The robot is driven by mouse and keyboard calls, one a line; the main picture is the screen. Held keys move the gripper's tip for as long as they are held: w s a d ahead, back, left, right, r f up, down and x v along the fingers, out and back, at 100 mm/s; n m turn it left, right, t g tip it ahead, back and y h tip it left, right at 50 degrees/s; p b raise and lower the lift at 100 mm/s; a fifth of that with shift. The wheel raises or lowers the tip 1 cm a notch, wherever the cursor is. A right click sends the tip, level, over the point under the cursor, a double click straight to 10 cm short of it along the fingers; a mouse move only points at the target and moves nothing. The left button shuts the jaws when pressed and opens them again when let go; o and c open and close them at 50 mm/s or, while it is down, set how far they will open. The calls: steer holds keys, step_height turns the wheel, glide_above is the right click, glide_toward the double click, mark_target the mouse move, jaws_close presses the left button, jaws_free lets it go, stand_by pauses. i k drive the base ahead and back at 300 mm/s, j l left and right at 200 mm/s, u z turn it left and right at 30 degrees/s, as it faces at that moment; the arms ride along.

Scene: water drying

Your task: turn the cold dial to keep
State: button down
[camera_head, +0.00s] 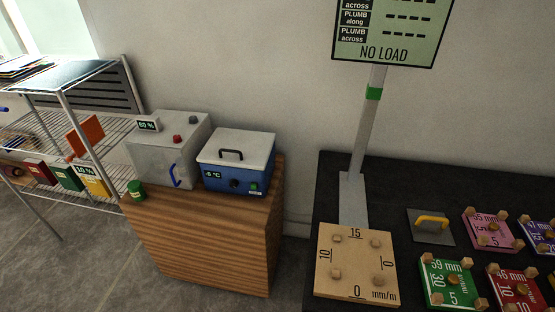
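A blue box with a white lid and a black handle (238,162) stands on a wooden cabinet. Its front has a small display (212,174) that seems to read -5 °C. A dark round dial (234,184) sits on the front, right of the display. A small green label (253,187) is at the right of the front. The dial's pointer and markings are too small to read. My gripper is not in view.
A grey box (165,150) with a 50 % display stands left of the blue box on the cabinet (200,235), with a green can (135,190) nearby. A wire shelf is at left. A black table with plates and a sign post is at right.

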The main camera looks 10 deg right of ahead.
mark_target(234, 183)
steer(key=i+j+z, duration=0.1)
steer(key=j+z, duration=0.2)
steer(key=i+j+z, duration=0.1)
steer(key=j+z, duration=0.75)
steer(key=j, duration=1.55)
steer(key=j+z, duration=0.15)
steer(key=j, duration=1.65)
